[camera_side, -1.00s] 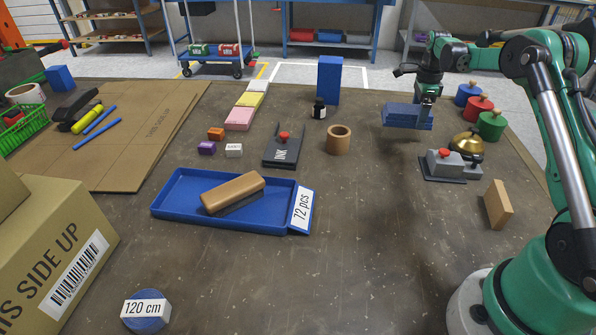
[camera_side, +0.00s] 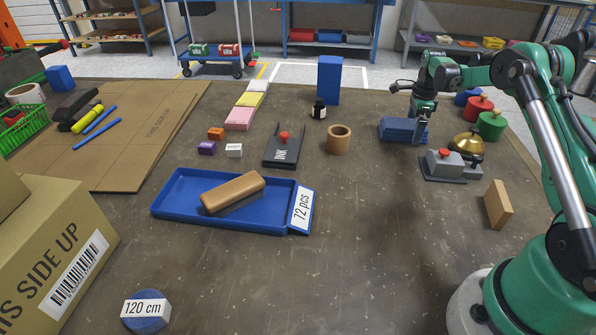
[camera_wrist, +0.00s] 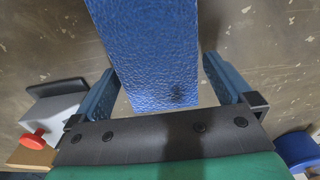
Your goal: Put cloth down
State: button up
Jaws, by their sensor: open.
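The blue folded cloth (camera_side: 396,127) lies at the right back of the table. In the wrist view the blue textured cloth (camera_wrist: 150,50) extends up from between the fingers. My gripper (camera_side: 420,138) is down at the cloth's right end. In the wrist view my gripper (camera_wrist: 165,92) is open, with one finger on each side of the cloth and a narrow gap visible at both sides. The cloth appears to rest on the table; its underside is hidden.
A grey stapler-like block with a red knob (camera_side: 445,163) and a brass bell (camera_side: 467,142) stand close in front and right. Red (camera_side: 479,108) and green (camera_side: 491,124) lidded pots stand behind right. The table centre front is clear.

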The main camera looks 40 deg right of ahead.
aim_at(415, 124)
notch_tip(415, 124, up, 12)
jog(key=f, duration=0.1)
jog(key=w+a+r+n+t+h, duration=0.1)
jog(key=a+r+n+t, duration=0.1)
jog(key=a+r+n, duration=0.65)
jog(key=s+a+f+n+t, duration=0.2)
jog(key=s+a+n, duration=0.3)
jog(key=a+n, duration=0.4)
jog(key=s+a+f+n+t+y, duration=0.1)
jog(key=s+a+f+n+t, duration=0.2)
jog(key=s+a+n, duration=0.3)
jog(key=a+f+n, duration=0.1)
jog(key=a+n, duration=0.2)
jog(key=a, duration=0.2)
jog(key=shift+s+a+f, duration=0.15)
jog(key=shift+s+a, duration=0.05)
